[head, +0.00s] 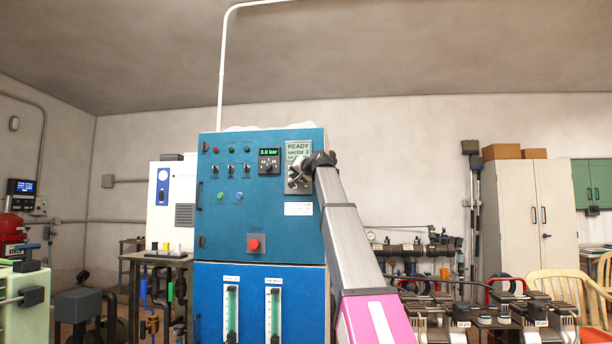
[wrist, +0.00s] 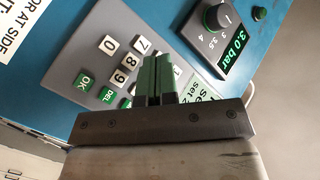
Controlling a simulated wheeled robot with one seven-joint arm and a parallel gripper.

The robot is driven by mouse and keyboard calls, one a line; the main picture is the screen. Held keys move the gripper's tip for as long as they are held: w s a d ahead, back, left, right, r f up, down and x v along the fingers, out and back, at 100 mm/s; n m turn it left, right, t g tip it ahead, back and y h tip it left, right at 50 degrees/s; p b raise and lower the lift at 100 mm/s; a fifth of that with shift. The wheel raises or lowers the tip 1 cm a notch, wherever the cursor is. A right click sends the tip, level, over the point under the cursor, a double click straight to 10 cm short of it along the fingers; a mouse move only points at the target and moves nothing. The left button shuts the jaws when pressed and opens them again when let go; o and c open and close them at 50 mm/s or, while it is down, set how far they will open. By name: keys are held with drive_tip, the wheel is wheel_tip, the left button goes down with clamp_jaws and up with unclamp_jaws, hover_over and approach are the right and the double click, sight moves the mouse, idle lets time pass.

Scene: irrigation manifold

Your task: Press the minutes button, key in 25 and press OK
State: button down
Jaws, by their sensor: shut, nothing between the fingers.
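The grey keypad panel (head: 299,149) is on the upper right of the blue cabinet's front. In the wrist view the keypad (wrist: 62,78) appears rotated, with a green OK key (wrist: 85,81), white keys 0 (wrist: 109,44), 7 (wrist: 140,44), 8 (wrist: 132,60) and 9 (wrist: 121,77). My gripper (wrist: 155,78) is shut and empty, its green fingers in front of the keypad and hiding other keys. I cannot tell whether it touches. No minutes button is readable. In the head view my gripper (head: 296,180) covers the lower keypad.
A pressure unit (head: 269,162) with a green "3.0 bar" readout and knob is left of the keypad. A red button (head: 254,243) sits lower on the blue cabinet (head: 222,222). A white label (head: 298,209) is below the keypad.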

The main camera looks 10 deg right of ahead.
sight(305, 187)
drive_tip(key=shift+d+f, duration=0.1)
drive_tip(key=shift+s+d+f, duration=0.25)
drive_tip(key=shift+d+f, duration=0.45)
drive_tip(key=shift+f, duration=0.2)
drive_tip(key=shift+s+d+f, duration=0.25)
drive_tip(key=shift+d+f, duration=0.4)
drive_tip(key=shift+f, duration=0.2)
drive_tip(key=shift+s+d+f, duration=0.25)
drive_tip(key=shift+d+f, duration=0.45)
drive_tip(key=shift+f, duration=0.2)
drive_tip(key=shift+w, duration=0.1)
drive_tip(key=shift+w+d, duration=0.2)
drive_tip(key=shift+w, duration=0.15)
drive_tip(key=shift+w+d, duration=0.1)
drive_tip(key=shift+w, duration=0.2)
drive_tip(key=shift+s, duration=0.1)
drive_tip(key=shift+s+a, duration=0.25)
drive_tip(key=shift+s, duration=0.4)
